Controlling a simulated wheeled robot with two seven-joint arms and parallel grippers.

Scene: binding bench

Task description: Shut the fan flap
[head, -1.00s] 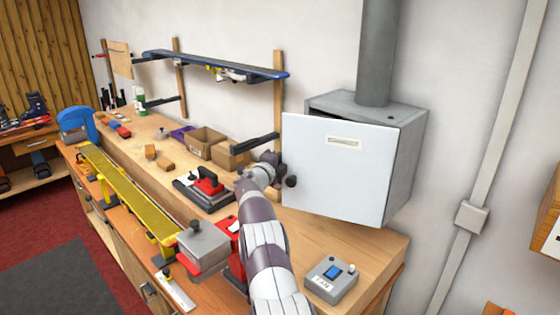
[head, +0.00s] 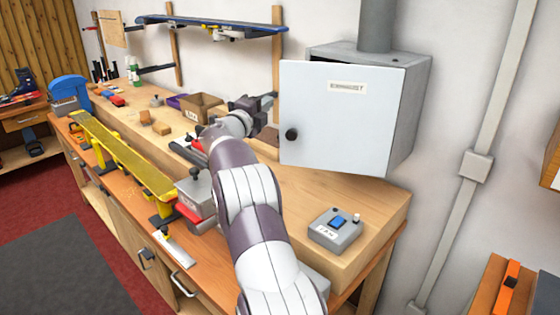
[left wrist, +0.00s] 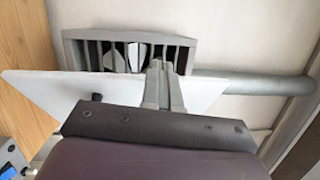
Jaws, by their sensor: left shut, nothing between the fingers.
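The fan flap (head: 345,120) is a white panel with a label and a black knob (head: 292,134) near its lower left corner. It stands ajar on the grey fan box (head: 408,110): its right edge meets the box, and its left edge stands out from it. In the left wrist view the flap (left wrist: 60,85) stands out from the slatted box opening (left wrist: 100,52). My left gripper (head: 272,98) is shut and empty, just left of the flap's left edge. Its fingers (left wrist: 157,70) overlap the flap in the wrist view; I cannot tell whether they touch it. My right gripper is out of view.
A grey duct (head: 378,25) rises from the box to the top of the picture. A grey switch box (head: 336,230) sits on the bench below the flap. Cardboard boxes (head: 202,106) and a wall rack with a blue ski (head: 215,24) lie left of my gripper.

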